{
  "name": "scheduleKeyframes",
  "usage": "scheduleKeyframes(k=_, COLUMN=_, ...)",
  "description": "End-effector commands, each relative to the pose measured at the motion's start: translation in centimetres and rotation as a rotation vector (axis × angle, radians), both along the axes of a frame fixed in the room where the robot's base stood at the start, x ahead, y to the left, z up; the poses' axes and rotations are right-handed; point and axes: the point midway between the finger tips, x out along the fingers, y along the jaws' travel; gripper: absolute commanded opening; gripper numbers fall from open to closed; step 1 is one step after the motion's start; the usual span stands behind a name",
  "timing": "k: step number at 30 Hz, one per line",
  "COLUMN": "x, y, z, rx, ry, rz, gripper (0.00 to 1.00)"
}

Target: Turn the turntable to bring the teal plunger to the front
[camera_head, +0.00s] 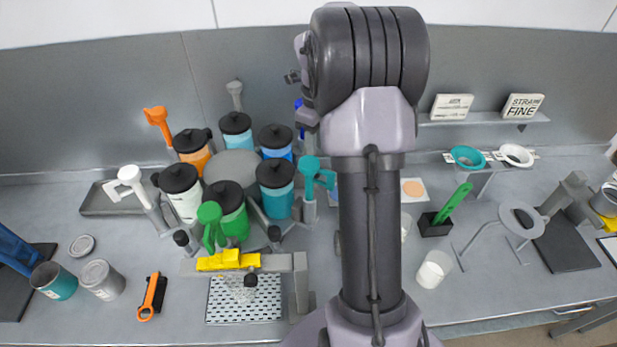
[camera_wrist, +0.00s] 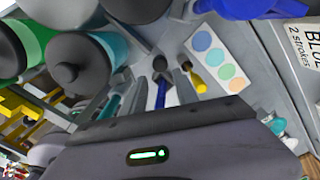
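The turntable (camera_head: 231,163) is a grey disc ringed by several black-lidded paint cans. The teal plunger (camera_head: 312,172) stands at its right side, beside the front-right teal can (camera_head: 276,190). The green plunger (camera_head: 210,222) is at the front, by the green can (camera_head: 229,212). The white plunger (camera_head: 130,181) is at the left, the orange one (camera_head: 157,119) at the back left, the grey one (camera_head: 235,92) at the back. A blue one (camera_head: 299,104) is partly hidden by my arm. My gripper (camera_wrist: 163,78) seems open, its grey fingers apart; my arm hides it in the head view.
A yellow-topped frame with a perforated tray (camera_head: 244,300) stands before the turntable. Loose cans (camera_head: 101,280) and an orange-handled tool (camera_head: 151,297) lie at the front left. A green-handled tool holder (camera_head: 436,222) and white cup (camera_head: 434,268) stand right of my arm. Wall signs (camera_head: 452,107) are at the back right.

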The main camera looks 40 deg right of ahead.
Motion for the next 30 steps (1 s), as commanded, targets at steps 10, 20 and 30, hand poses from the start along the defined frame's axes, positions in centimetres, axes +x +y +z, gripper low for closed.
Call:
scheduleKeyframes(k=10, x=0.0, y=0.1, z=-8.7, rx=0.001, ry=0.003, rz=0.0, gripper=0.36)
scheduleKeyframes(k=20, x=0.0, y=0.1, z=-13.3, rx=0.001, ry=0.001, rz=0.0, gripper=0.36)
scheduleKeyframes(k=30, x=0.0, y=0.0, z=-13.7, rx=0.0, ry=-0.001, rz=0.001, gripper=0.36)
